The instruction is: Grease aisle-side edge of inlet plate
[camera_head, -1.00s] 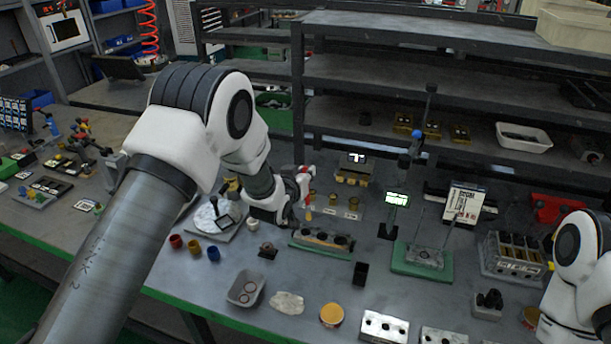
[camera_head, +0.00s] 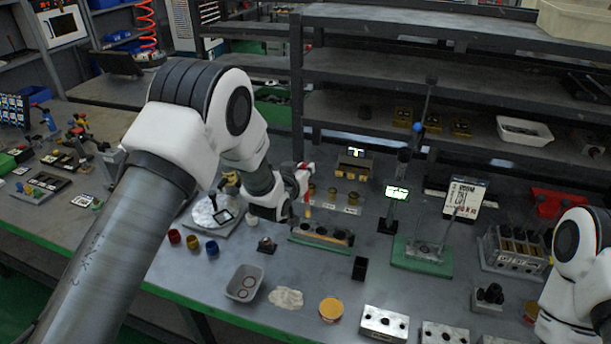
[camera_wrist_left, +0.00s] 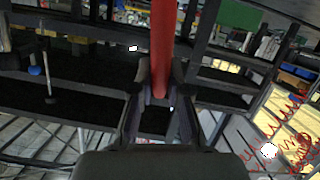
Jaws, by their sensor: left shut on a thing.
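My left gripper (camera_head: 303,182) is shut on a red stick-like tool (camera_head: 308,188). The tool's long red handle (camera_wrist_left: 162,50) stands between the fingers in the left wrist view. In the head view the tool is close to upright, above the back of a metal block with dark round holes (camera_head: 322,235) on a green mat. I cannot tell whether this block is the inlet plate, or whether the tool touches anything. My right arm shows at the lower right of the head view, but its gripper is out of view.
Red, yellow and blue cups (camera_head: 193,242) stand left of a grey tray (camera_head: 245,283). A crumpled cloth (camera_head: 287,298) and a round yellow tin (camera_head: 331,309) lie in front. A lit display (camera_head: 396,193) stands right of the block. Dark shelves (camera_head: 450,90) rise behind.

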